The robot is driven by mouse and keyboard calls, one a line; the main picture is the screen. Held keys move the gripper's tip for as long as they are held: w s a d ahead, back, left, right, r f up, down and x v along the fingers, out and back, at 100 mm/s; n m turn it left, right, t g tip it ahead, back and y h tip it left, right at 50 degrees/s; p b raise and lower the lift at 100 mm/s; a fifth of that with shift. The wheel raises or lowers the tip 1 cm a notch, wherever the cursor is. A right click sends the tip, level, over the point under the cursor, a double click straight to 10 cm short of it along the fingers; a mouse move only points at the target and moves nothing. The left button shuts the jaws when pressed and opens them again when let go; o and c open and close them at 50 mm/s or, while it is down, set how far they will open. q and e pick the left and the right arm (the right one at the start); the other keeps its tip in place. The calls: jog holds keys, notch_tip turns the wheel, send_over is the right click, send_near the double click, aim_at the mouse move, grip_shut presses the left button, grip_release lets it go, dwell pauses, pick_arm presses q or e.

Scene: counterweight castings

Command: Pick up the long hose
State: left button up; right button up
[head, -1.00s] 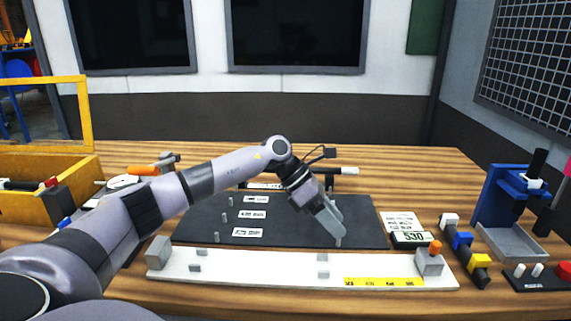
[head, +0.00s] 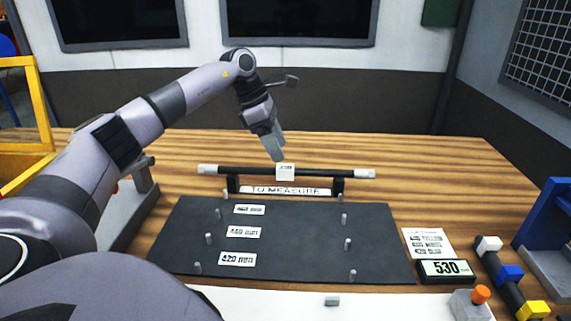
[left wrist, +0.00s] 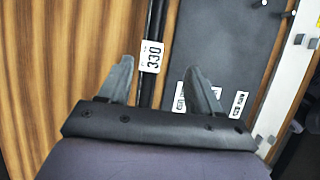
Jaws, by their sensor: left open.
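The long hose (head: 240,171) is a black tube with white ends. It lies level across a low black stand behind a plate lettered "TO MEASURE" (head: 285,190). A white tag (head: 285,172) hangs at its middle; in the left wrist view the tag (left wrist: 152,57) reads about "330". My left gripper (head: 276,155) is just above the hose near the tag. In the left wrist view its two fingers (left wrist: 163,80) are apart with the hose and tag between them in the picture; nothing is gripped. My right gripper is not in view.
A dark board (head: 300,245) with several pegs and length labels lies in front of the stand. A display reading 530 (head: 447,268), a printed card (head: 427,242) and coloured blocks (head: 510,272) are at the right. The table behind the hose is clear.

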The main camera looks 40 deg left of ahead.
aim_at(284, 166)
pick_arm(q)
jog(key=shift+w+a+r, duration=0.1)
jog(key=shift+a+r, duration=0.05)
jog(key=shift+a, duration=0.35)
jog(key=x, duration=0.4)
jog(key=p+x, duration=0.1)
jog(key=x, duration=0.2)
jog(key=shift+a, duration=0.3)
jog(key=c, duration=1)
